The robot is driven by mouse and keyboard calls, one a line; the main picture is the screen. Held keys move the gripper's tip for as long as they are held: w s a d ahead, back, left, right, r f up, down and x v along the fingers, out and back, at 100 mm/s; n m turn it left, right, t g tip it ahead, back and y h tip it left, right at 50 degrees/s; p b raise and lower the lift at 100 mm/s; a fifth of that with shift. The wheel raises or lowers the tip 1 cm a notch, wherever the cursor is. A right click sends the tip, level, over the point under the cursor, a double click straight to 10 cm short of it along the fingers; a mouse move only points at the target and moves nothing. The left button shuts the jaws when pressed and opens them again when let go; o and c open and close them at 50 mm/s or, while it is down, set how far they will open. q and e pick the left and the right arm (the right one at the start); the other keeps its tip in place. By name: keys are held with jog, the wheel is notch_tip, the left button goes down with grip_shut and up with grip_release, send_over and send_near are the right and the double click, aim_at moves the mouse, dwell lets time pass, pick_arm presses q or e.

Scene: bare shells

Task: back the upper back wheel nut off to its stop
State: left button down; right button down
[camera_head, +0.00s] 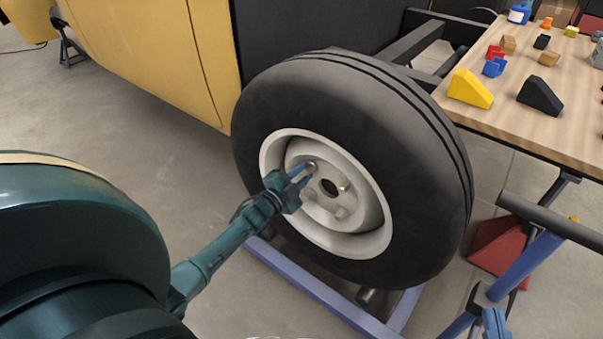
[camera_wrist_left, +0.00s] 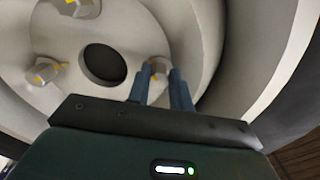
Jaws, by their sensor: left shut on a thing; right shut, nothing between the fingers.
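The wheel (camera_head: 415,165) has a black tyre and a pale rim with several nuts around a dark centre hole (camera_head: 329,187). My left gripper (camera_head: 303,174) reaches in from the left and is shut on the upper left nut (camera_head: 313,165). In the left wrist view its blue fingers (camera_wrist_left: 162,88) straddle this nut (camera_wrist_left: 158,68), which shows a yellow mark. Other nuts (camera_wrist_left: 45,72) with yellow marks sit apart from the fingers. Part of my right gripper (camera_head: 495,322) shows at the bottom right edge, shut and empty, away from the wheel.
A wooden table (camera_head: 560,128) at the right holds a yellow wedge (camera_head: 470,88), a black wedge (camera_head: 540,95) and several small blocks. The yellow body shell (camera_head: 165,50) stands behind the wheel. A blue floor frame (camera_head: 320,292) lies below it. Open floor is at the left.

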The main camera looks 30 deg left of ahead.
aim_at(304, 172)
dwell(0.5)
pick_arm(q)
jog(key=c, duration=1.3)
grip_release()
pick_arm(e)
jog(key=shift+w, duration=0.1)
pick_arm(q)
jog(key=shift+o, duration=0.2)
jog(key=shift+s, duration=0.25)
jog(key=s+p, duration=0.1)
jog(key=s, duration=0.1)
jog(key=shift+s+a+r, duration=0.1)
jog(key=shift+s+a, duration=0.05)
jog(key=shift+s, duration=0.2)
jog(key=s+p, duration=0.3)
jog(key=s, duration=0.7)
jog(key=shift+a, duration=0.4)
pick_arm(e)
jog(key=shift+w+d+f+m+g+h, duration=0.1)
jog(key=shift+d+m+g+h, duration=0.6)
jog(key=shift+h, duration=0.4)
